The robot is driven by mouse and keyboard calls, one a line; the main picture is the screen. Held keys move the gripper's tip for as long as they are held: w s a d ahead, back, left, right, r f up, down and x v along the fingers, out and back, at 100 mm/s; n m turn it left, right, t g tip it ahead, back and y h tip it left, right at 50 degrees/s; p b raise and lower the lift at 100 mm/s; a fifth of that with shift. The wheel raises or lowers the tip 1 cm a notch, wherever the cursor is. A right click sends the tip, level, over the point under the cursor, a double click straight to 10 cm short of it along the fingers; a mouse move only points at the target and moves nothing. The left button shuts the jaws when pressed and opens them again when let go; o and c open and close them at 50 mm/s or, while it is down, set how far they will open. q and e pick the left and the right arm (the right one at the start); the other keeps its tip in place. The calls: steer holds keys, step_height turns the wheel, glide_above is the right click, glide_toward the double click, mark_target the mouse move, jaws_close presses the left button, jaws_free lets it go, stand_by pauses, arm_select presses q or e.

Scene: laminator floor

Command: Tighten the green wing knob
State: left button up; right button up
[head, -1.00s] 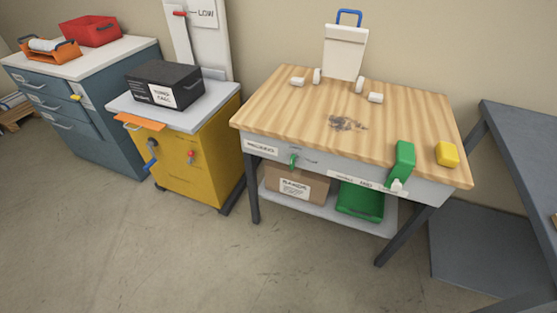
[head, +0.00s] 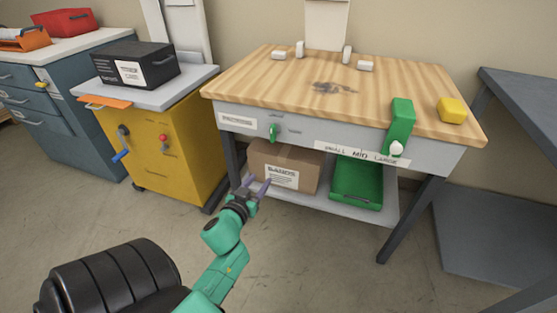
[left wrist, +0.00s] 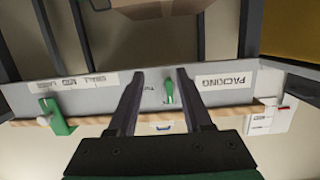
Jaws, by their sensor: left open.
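The green wing knob (head: 274,132) is on the grey front apron of the wood-topped table, right of a white label. It looks roughly upright. My left gripper (head: 257,188) is open and empty, below and slightly left of the knob, in front of the cardboard box. In the left wrist view, which looks upside down, the knob (left wrist: 169,91) shows between the two spread fingers of my left gripper (left wrist: 160,75), apart from them. My right gripper is out of view.
The wood-topped table (head: 290,80) carries a green bracket (head: 401,120) and a yellow block (head: 451,109). A cardboard box (head: 285,167) and a green tray (head: 357,184) sit on its lower shelf. A yellow cabinet (head: 165,150) stands left. Floor in front is clear.

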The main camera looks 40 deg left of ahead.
arm_select(q)
steer(key=t+y, duration=0.1)
steer(key=t, duration=0.1)
glide_toward(271, 134)
steer(key=b+x, duration=0.1)
steer(key=x, duration=0.8)
steer(key=shift+w, duration=0.35)
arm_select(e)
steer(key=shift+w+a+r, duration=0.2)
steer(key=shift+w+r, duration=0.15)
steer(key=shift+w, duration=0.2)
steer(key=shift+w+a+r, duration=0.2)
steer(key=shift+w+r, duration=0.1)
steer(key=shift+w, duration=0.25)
arm_select(q)
steer(key=shift+c, duration=0.3)
jaws_close()
